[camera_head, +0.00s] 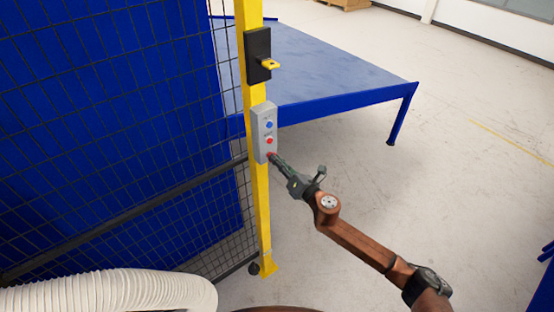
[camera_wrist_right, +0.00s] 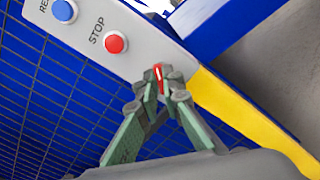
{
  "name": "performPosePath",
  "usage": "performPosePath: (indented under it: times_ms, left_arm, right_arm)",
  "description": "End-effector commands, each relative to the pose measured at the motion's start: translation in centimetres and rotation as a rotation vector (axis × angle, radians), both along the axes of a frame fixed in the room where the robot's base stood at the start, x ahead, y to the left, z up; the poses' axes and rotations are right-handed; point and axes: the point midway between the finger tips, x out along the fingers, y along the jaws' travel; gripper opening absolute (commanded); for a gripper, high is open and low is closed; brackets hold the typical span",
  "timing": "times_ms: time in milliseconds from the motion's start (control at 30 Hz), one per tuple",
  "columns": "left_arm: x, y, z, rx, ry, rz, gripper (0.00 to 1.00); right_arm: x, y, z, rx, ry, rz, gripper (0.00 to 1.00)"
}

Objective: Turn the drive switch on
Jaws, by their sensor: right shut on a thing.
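A grey control box (camera_head: 262,116) is fixed on a yellow post, with a blue button (camera_head: 268,125) above a red button (camera_head: 269,141). In the right wrist view the red button (camera_wrist_right: 115,42) is labelled STOP, and the blue button (camera_wrist_right: 64,11) has a partly cut-off label. Below them, at the box's lower end, is a small red switch (camera_wrist_right: 158,72). My right gripper (camera_wrist_right: 160,88) is shut on this red switch, its fingers hiding part of it. In the head view the right gripper (camera_head: 273,158) reaches the box's lower end. My left gripper is not in view.
The yellow post (camera_head: 258,190) stands at the edge of a black mesh fence (camera_head: 120,130) with blue behind it. A blue table (camera_head: 330,65) stands behind. Open floor lies to the right.

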Motion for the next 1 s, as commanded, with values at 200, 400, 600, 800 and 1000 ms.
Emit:
performPosePath:
  times_ms: [200,400,600,800,1000]
  left_arm:
    - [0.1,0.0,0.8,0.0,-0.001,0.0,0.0]
    - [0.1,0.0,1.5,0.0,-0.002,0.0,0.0]
    - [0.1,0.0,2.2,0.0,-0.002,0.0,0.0]
    - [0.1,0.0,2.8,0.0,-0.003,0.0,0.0]
    - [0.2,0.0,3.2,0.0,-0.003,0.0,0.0]
  right_arm:
    - [0.1,-0.1,0.1,0.168,0.122,-0.003,0.0]
    - [0.1,-0.2,0.0,0.321,0.233,-0.004,0.0]
    - [0.1,-0.2,-0.1,0.467,0.339,-0.004,0.0]
    - [0.2,-0.3,-0.1,0.588,0.426,-0.004,0.0]
    - [0.2,-0.3,-0.2,0.671,0.487,-0.004,0.0]
